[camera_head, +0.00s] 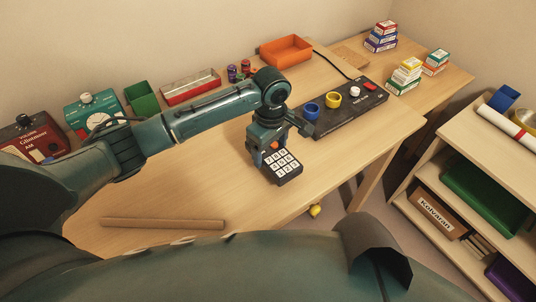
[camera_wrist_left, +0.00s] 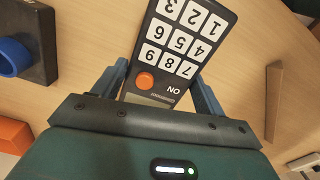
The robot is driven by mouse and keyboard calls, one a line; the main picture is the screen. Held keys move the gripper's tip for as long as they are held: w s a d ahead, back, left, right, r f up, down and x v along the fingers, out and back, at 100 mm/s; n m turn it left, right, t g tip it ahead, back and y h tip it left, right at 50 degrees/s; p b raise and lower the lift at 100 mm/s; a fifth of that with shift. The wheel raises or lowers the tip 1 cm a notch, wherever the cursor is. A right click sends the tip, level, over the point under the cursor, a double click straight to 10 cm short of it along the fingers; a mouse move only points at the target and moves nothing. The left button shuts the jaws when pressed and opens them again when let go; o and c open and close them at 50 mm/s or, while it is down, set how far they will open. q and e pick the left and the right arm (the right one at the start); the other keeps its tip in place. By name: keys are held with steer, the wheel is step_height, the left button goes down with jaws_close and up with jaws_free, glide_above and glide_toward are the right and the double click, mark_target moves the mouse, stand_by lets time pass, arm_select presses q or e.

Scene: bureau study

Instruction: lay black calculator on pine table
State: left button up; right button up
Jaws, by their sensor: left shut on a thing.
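The black calculator (camera_head: 284,173) has white number keys and an orange key. It also shows in the left wrist view (camera_wrist_left: 187,42), between the two blue fingers. My left gripper (camera_head: 268,151) is shut on its display end and points down. The pine table (camera_head: 210,190) is a light wooden top under the calculator, which is near the table's front edge. I cannot tell whether the calculator touches the tabletop or hangs just above it. My right gripper is not in view.
A wooden strip (camera_head: 160,223) lies at the front left. Boxes, trays and meters line the back. A shelf unit (camera_head: 437,160) stands at the right. Bare table lies left of the calculator.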

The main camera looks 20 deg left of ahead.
mark_target(270, 157)
arm_select(q)
step_height(270, 157, down, 4)
steer(key=shift+r, duration=0.1)
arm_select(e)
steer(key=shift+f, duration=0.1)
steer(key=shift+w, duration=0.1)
arm_select(q)
steer(key=o, duration=1.1)
step_height(270, 157, up, 11)
steer(key=shift+f+p, duration=0.15)
steer(key=shift+p, duration=0.25)
steer(key=shift+r, duration=0.7)
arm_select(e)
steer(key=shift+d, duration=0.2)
